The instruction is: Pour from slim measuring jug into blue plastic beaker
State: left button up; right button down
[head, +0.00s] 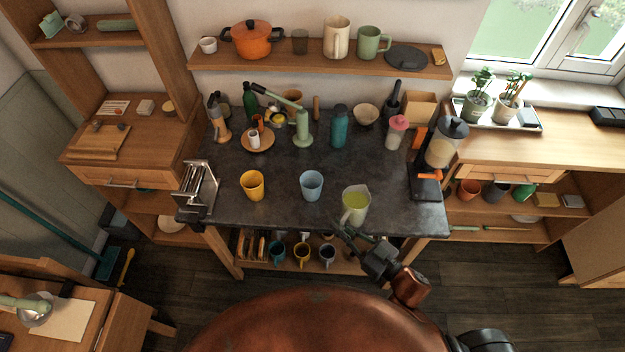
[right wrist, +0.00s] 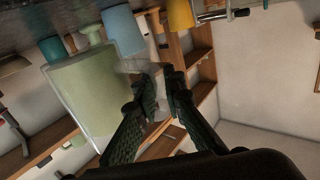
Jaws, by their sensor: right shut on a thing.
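The slim measuring jug (head: 356,203) is pale and see-through, with yellow-green liquid inside. It is upright near the front edge of the dark worktop; whether its base touches the top I cannot tell. My right gripper (head: 345,231) is shut on its handle from the front; the jug (right wrist: 88,100) and the right gripper (right wrist: 160,88) fill much of the right wrist view. The blue plastic beaker (head: 311,184) stands upright to the left of the jug, apart from it. It also shows in the right wrist view (right wrist: 123,30). My left gripper is not in view.
A yellow cup (head: 252,185) stands left of the beaker, and a metal rack (head: 199,190) at the worktop's left end. Bottles and a green lamp-like item (head: 303,130) line the back. The worktop between beaker and jug is clear.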

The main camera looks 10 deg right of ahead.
jog(key=w+a+f+n+y, duration=0.1)
jog(key=w+a+f, duration=0.1)
jog(key=a, duration=1.7)
jog(key=shift+w+f+g, duration=0.2)
jog(key=shift+f+g, duration=0.1)
jog(key=shift+f, duration=0.25)
notch_tip(320, 180, up, 5)
jog(key=w+d+m+g, duration=0.1)
jog(key=w+d+m, duration=0.1)
jog(key=m, duration=0.3)
jog(key=shift+w, duration=0.35)
jog(key=shift+r, duration=0.1)
jog(key=shift+w+d+r+m, duration=0.2)
jog(key=shift+r+m, duration=0.1)
jog(key=shift+r, duration=0.25)
jog(key=shift+w+d+r+m, duration=0.2)
jog(key=shift+r+m, duration=0.1)
jog(key=shift+r, duration=0.2)
jog(key=shift+w+d+r+m, duration=0.2)
jog(key=shift+w+r+m, duration=0.1)
jog(key=shift+r, duration=0.35)
jog(key=shift+w+d+r+m+g, duration=0.2)
jog(key=shift+r+m+g, duration=0.1)
jog(key=shift+r+m, duration=0.3)
